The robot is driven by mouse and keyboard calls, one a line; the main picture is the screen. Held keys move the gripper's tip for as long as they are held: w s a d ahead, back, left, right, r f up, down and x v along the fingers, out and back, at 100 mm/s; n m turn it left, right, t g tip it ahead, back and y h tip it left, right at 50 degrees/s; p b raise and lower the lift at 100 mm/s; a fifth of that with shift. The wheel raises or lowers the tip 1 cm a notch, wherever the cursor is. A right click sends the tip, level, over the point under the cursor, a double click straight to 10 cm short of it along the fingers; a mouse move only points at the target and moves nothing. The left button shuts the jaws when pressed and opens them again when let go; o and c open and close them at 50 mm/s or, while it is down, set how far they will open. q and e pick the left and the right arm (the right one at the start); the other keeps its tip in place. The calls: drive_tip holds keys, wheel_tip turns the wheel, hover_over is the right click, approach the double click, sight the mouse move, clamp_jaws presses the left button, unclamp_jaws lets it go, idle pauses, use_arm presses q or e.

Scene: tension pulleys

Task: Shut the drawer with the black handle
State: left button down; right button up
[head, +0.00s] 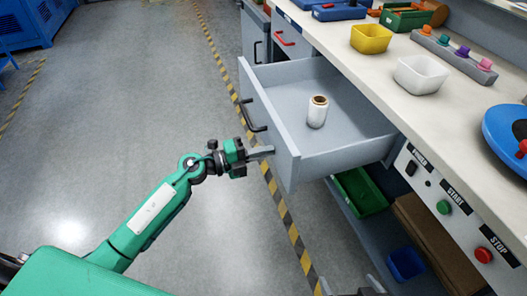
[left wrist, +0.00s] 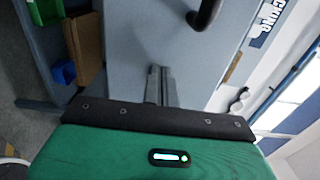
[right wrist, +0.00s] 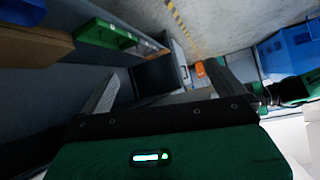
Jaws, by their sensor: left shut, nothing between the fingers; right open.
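The grey drawer (head: 290,158) with the black handle (head: 252,115) stands pulled out from under the workbench. A spool with a white body (head: 317,113) stands upright inside it. My left gripper (head: 271,151) is shut and empty, its tips at the drawer's front panel near the end closest to me, beside the handle. In the left wrist view the shut fingers (left wrist: 160,72) point at the grey front, with the black handle (left wrist: 205,14) above right. I cannot tell whether the tips touch. My right gripper (right wrist: 165,82) is open and empty, low at the head view's bottom edge.
The bench top (head: 390,98) holds a yellow bin (head: 371,38), a white bin (head: 420,74) and a blue disc. A green bin (head: 360,192) and a blue bin (head: 405,264) sit below. A red handle (head: 284,38) is farther back. Open floor lies left.

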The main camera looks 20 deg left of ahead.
sight(353, 141)
use_arm(q)
drive_tip(key=shift+d, duration=0.1)
use_arm(e)
drive_tip(key=shift+s, duration=0.1)
